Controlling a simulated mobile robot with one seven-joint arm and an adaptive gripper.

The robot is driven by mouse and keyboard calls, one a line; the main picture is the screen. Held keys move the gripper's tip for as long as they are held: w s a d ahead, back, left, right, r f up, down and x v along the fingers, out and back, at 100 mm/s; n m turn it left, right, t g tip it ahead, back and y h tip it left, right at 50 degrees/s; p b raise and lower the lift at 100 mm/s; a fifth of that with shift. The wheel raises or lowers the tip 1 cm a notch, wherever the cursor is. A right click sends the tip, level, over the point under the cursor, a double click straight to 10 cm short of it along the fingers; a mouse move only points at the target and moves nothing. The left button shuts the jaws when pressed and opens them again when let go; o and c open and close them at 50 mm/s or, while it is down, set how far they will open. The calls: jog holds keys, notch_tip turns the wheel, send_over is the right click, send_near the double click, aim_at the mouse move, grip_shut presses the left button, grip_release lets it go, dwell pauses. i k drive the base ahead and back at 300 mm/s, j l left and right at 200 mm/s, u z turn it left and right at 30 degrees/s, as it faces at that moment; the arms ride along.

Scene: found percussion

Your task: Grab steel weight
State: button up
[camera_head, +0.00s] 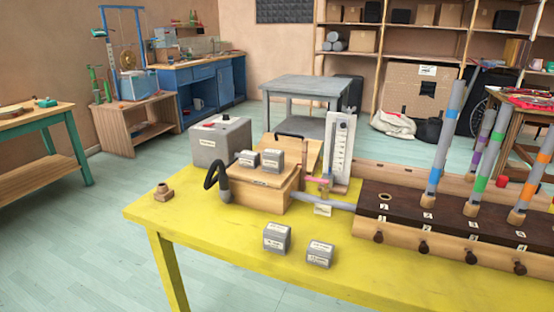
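Several small grey metal-looking blocks with pale labels are in the head view; the label text is too small to read. One block (276,238) stands on the yellow table (185,232) near its front edge. A second block (319,255) sits just to its right, slightly nearer the edge. Two more blocks, one on the left (248,158) and one on the right (271,161), rest side by side on top of a wooden box (285,192). I cannot tell whether all are steel weights. My gripper is not in view.
A grey box (222,142) with a black hose (214,172) stands behind the wooden box. A dark wooden rack (455,225) with upright coloured-banded tubes fills the table's right side. A white scale (340,150) stands upright behind. A small brown fitting (163,192) sits left; the table's left front is clear.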

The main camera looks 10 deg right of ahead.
aim_at(252, 159)
jog(key=i+l+u, duration=0.6)
jog(key=i+l, duration=0.05)
jog(key=l, duration=0.1)
